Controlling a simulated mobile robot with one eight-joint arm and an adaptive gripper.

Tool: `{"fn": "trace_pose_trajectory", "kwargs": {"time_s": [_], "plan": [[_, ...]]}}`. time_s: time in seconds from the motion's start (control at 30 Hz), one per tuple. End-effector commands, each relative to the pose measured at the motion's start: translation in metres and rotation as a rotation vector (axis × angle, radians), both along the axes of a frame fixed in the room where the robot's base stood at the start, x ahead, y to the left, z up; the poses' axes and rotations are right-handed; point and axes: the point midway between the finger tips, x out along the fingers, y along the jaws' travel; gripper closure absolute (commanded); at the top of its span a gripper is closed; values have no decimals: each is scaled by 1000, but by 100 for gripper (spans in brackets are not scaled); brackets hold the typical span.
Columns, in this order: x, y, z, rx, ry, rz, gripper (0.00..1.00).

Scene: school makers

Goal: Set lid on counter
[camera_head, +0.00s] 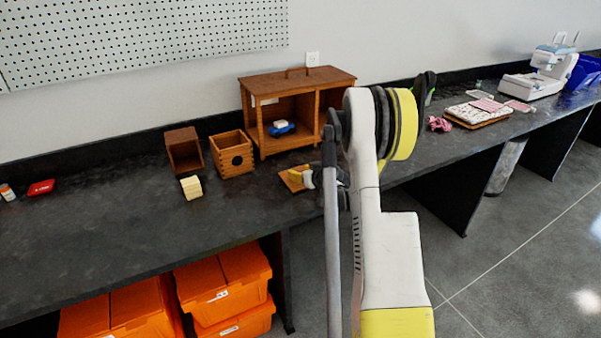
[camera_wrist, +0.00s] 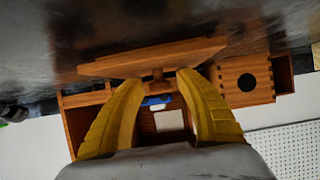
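The lid, a flat square wooden board with a small knob, is at the counter (camera_head: 90,232) in the head view, partly hidden by my gripper (camera_head: 305,178). In the wrist view, which is upside down, the lid (camera_wrist: 150,58) lies flat at the dark counter surface, its knob (camera_wrist: 157,79) pointing away from it. My gripper's yellow fingers (camera_wrist: 158,78) stand on either side of the knob, apart, with small gaps seeming to show beside it. I cannot tell for sure whether the lid's underside touches the counter.
A wooden cabinet (camera_head: 318,76) with a blue item inside stands behind the lid. A box with a round hole (camera_head: 232,166), an open wooden box (camera_head: 183,138) and a pale block (camera_head: 191,187) are to its left. The counter's front left is clear. Orange bins (camera_head: 222,284) sit below.

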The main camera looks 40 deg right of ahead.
Motion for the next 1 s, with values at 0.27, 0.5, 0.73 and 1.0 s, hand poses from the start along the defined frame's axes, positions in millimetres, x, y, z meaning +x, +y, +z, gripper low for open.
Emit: {"fn": "trace_pose_trajectory", "kwargs": {"time_s": [0.27,0.5,0.73,1.0], "plan": [[-17,4,14,0,1,-1,59],[-65,15,39,0,0,-2,59],[-98,24,53,0,0,-1,59],[-92,75,87,31,46,55,59]]}}
